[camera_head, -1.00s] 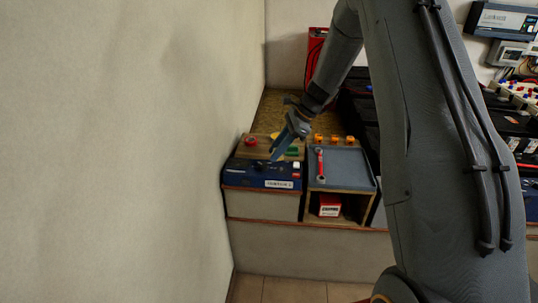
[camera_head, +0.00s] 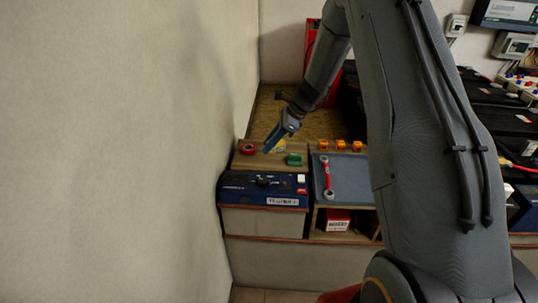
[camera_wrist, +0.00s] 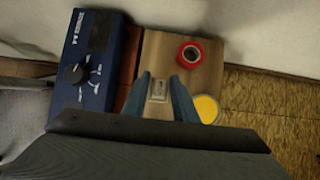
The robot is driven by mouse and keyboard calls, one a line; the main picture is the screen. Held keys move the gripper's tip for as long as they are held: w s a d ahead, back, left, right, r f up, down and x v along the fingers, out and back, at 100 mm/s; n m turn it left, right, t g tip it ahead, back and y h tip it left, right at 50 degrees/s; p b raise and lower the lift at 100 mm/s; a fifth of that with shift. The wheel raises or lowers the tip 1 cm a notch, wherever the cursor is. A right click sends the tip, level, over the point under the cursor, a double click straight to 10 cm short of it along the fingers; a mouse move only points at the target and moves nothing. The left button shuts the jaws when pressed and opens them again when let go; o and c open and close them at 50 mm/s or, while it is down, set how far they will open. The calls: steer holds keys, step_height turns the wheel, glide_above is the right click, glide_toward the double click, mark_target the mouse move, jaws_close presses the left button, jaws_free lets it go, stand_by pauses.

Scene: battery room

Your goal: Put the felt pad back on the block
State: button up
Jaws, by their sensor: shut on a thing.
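My gripper (camera_head: 268,149) points down over the wooden block (camera_head: 243,161) behind the blue device. In the wrist view my gripper (camera_wrist: 158,84) is shut on a small pale grey piece (camera_wrist: 158,91), which looks like the felt pad. The wooden block (camera_wrist: 204,75) lies beneath it in that view. Whether the pad touches the block or hangs just above it I cannot tell. A red ring (camera_wrist: 190,54) sits on the block, apart from the fingers. It also shows in the head view (camera_head: 248,149).
A yellow disc (camera_wrist: 207,109) is close to my right finger. A green piece (camera_head: 294,159) sits at the block's right. The blue device (camera_head: 262,188) stands in front; a tray (camera_head: 352,177) with a red-handled tool (camera_head: 327,177) is to the right. The wall is close on the left.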

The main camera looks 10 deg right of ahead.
mark_target(270, 162)
steer(key=shift+f, duration=2.65)
steer(key=shift+f, duration=0.15)
steer(key=o, duration=1)
